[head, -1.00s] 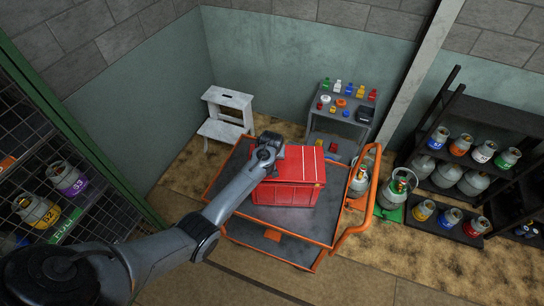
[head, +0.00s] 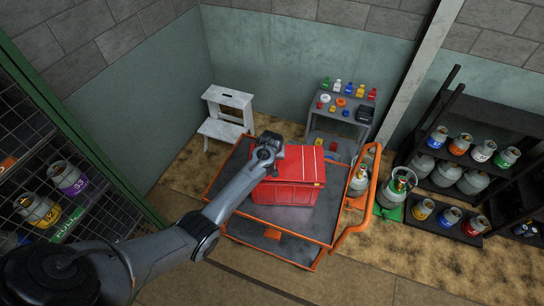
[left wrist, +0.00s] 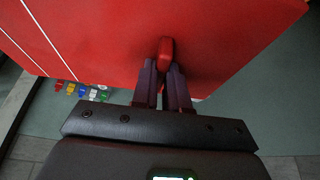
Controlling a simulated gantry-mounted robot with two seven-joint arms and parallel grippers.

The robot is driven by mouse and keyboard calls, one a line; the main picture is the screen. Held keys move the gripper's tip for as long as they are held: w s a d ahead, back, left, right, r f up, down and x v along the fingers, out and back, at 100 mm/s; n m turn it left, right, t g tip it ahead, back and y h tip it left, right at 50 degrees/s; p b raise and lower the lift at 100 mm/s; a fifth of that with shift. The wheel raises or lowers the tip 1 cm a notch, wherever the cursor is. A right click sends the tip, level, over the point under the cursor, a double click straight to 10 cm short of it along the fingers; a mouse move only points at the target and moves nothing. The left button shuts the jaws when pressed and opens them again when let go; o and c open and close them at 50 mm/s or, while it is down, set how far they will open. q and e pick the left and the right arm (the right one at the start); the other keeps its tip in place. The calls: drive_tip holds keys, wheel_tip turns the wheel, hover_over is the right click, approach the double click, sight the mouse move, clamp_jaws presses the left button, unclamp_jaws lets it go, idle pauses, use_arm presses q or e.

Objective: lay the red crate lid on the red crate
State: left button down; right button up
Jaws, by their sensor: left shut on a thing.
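The red crate (head: 284,194) stands on the grey deck of an orange-framed cart. The red crate lid (head: 306,163), with pale lines across it, is over the crate's top. It looks level or nearly so; I cannot tell whether it rests on the rim or is just above it. My left gripper (head: 268,155) is at the lid's left part. In the left wrist view, the lid (left wrist: 90,40) fills the upper picture and the fingers (left wrist: 165,75) are shut on its small red handle (left wrist: 166,50). My right gripper is not in view.
The cart (head: 300,228) has an orange handle (head: 356,225) on its right. A white step stool (head: 228,115) stands behind left, and a grey side table (head: 335,125) with small coloured items behind right. Gas cylinders (head: 393,190) stand right of the cart. A green-framed cage (head: 85,150) is at left.

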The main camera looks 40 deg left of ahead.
use_arm(q)
drive_tip(key=shift+f, duration=0.4)
idle(1.5)
drive_tip(key=c, duration=1.1)
unclamp_jaws()
drive_tip(key=shift+p, duration=0.3)
drive_tip(key=shift+r+p, duration=4)
drive_tip(key=shift+p, duration=0.05)
